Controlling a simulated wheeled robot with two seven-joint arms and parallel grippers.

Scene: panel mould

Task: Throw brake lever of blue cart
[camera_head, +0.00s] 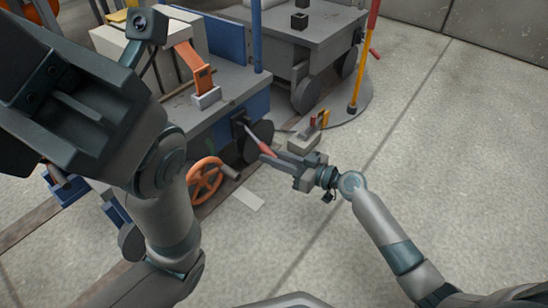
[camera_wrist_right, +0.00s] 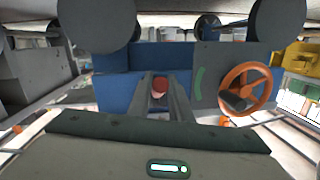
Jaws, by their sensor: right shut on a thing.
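The blue cart (camera_head: 257,104) stands left of centre in the head view, with a grey top and blue side. Its brake lever (camera_head: 254,137) slants out from a dark bracket on the side, with a red grip at its outer end. My right gripper (camera_head: 270,156) is shut on the lever's red grip. In the right wrist view, the red grip (camera_wrist_right: 160,84) sits between the fingers, in front of the cart's blue side (camera_wrist_right: 115,92).
An orange handwheel (camera_head: 205,180) sits left of the lever; it also shows in the wrist view (camera_wrist_right: 246,88). A second grey cart (camera_head: 305,40) stands behind. A red and yellow post (camera_head: 365,60) rises from a round base at the right. The floor at right is clear.

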